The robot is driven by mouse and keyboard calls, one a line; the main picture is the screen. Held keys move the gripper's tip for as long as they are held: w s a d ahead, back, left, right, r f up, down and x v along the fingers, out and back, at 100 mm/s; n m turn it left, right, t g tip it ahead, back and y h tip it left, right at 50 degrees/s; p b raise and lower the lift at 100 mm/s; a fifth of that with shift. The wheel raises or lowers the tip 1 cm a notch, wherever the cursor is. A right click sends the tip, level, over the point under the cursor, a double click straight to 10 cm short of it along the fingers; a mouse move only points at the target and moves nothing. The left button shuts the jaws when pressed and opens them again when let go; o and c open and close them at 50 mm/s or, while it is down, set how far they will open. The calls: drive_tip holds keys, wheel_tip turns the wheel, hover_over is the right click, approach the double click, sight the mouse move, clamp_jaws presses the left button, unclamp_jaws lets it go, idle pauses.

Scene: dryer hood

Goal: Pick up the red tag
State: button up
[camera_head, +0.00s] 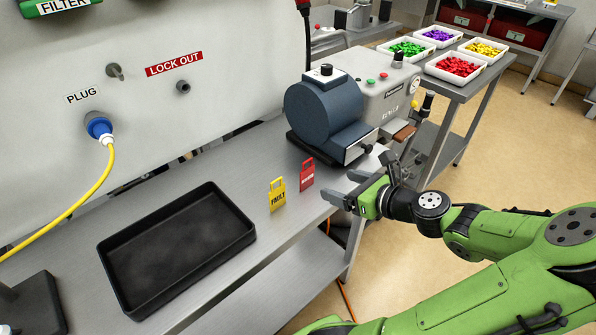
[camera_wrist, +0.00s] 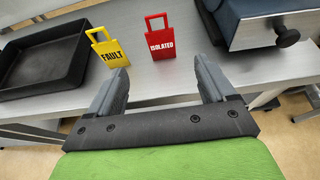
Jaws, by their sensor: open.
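The red tag (camera_head: 307,175) stands upright on the metal bench, to the right of the yellow tag. In the wrist view the red tag (camera_wrist: 161,43) reads "ISOLATED" and sits ahead of the gap between my fingers, apart from both. My gripper (camera_head: 340,188) is open and empty at the front edge of the bench, to the right of the red tag. In the wrist view my gripper (camera_wrist: 158,82) shows its two fingers spread wide.
The yellow "FAULT" tag (camera_head: 277,194) stands close on the left. A black tray (camera_head: 247,240) lies further left. A blue-grey machine (camera_head: 325,112) stands behind and right of the red tag; its black knob (camera_wrist: 286,37) sticks out. Bare bench lies around the tags.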

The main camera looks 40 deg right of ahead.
sight(308, 176)
drive_tip(key=b+x, duration=0.1)
drive_tip(key=x, duration=0.1)
drive_tip(key=b+x, duration=0.1)
drive_tip(key=x, duration=0.2)
drive_tip(key=b+x, duration=0.1)
drive_tip(key=x, duration=0.2)
drive_tip(key=shift+f, duration=0.3)
drive_tip(key=b+x, duration=0.1)
drive_tip(key=x, duration=0.1)
drive_tip(key=b+x, duration=0.2)
drive_tip(key=x, duration=0.1)
drive_tip(key=shift+s+f, duration=0.15)
drive_tip(key=shift+f, duration=0.05)
drive_tip(key=shift+w, duration=0.25)
drive_tip(key=shift+s+r, duration=0.1)
drive_tip(key=c, duration=1)
drive_tip(key=shift+r, duration=0.1)
drive_tip(key=shift+c, duration=0.2)
wheel_tip(308, 176, up, 10)
drive_tip(key=p, duration=0.6)
